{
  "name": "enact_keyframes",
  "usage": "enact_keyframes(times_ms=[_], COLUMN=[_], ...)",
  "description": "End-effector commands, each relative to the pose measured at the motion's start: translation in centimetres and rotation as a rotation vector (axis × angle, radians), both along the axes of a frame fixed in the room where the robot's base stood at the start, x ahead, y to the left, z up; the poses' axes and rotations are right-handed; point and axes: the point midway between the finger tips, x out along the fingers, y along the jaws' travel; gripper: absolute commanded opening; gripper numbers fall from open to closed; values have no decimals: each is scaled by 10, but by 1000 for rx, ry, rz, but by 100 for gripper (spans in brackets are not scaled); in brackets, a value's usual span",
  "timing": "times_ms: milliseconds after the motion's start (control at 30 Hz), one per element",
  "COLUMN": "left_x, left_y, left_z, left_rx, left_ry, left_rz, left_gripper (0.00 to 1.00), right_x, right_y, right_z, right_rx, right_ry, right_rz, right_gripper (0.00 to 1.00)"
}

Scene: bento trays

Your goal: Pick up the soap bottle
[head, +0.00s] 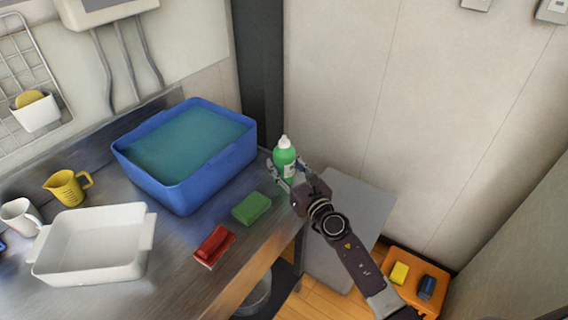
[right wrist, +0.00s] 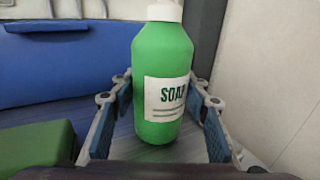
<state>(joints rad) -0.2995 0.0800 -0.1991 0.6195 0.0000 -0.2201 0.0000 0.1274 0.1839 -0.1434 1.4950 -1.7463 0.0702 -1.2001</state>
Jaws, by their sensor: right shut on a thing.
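The soap bottle (head: 284,160) is green with a white cap and a white label. It stands upright at the right end of the metal counter in the head view. In the right wrist view the soap bottle (right wrist: 165,80) is between the fingers, its label reading "SOAP" facing me. My right gripper (head: 286,172) comes in from the right and is shut on the bottle around its body; it also shows in the right wrist view (right wrist: 160,110). The bottle's base appears to be at counter level; I cannot tell whether it touches. My left gripper is not in view.
A blue tub (head: 185,192) of water stands left of the bottle. A green sponge (head: 251,208) and a red block (head: 214,245) lie in front. A white dish (head: 90,265), yellow jug (head: 68,187) and white mug (head: 20,216) are further left. An orange stool (head: 408,300) stands lower right.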

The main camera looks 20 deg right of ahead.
Motion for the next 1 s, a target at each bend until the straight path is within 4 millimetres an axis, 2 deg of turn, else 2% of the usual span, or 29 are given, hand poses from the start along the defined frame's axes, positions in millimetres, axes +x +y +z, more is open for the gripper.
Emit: enact_keyframes(times_ms=[267, 467, 1000], left_x=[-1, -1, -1], left_y=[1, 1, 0], left_z=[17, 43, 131], left_rx=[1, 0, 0], left_ry=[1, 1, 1], left_rz=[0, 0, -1], left_gripper=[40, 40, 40], right_x=[0, 0, 0], right_y=[0, 0, 0], right_z=[20, 47, 153], right_rx=[2, 3, 4], right_ry=[-3, -4, -3], right_rz=[-1, -1, -1], right_gripper=[9, 9, 9])
